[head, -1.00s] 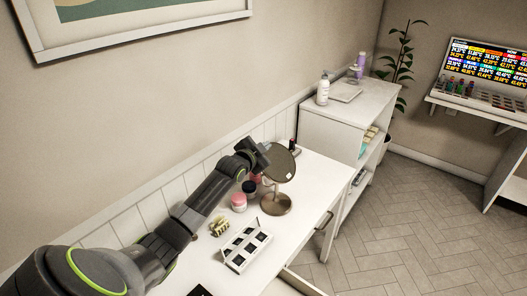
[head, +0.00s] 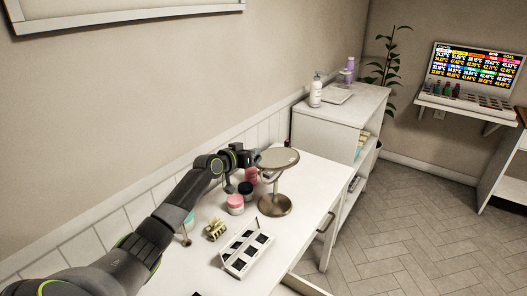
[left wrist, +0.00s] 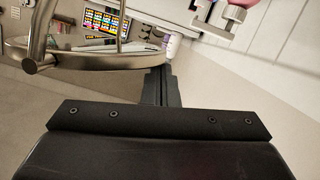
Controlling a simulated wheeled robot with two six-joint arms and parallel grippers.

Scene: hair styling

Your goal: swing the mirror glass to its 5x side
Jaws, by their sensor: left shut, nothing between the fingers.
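The round mirror glass (head: 280,157) is tilted almost flat on its bronze stand (head: 275,204), which is upright on the white table. No 5x mark can be read on it. My left gripper (head: 258,158) is shut and empty at the left edge of the glass; I cannot tell whether it touches. In the left wrist view, the closed fingers (left wrist: 161,86) point past the glass, whose rim (left wrist: 100,62) is seen nearly edge-on at the left. The curved yoke (left wrist: 39,35) stands beside it. My right gripper is out of view.
Pink-lidded jars (head: 235,204) and a dark-lidded jar (head: 245,188) stand close left of the mirror. A clip (head: 215,229) and a white compartment tray (head: 238,266) lie nearer. A white shelf unit (head: 329,127) stands behind the table.

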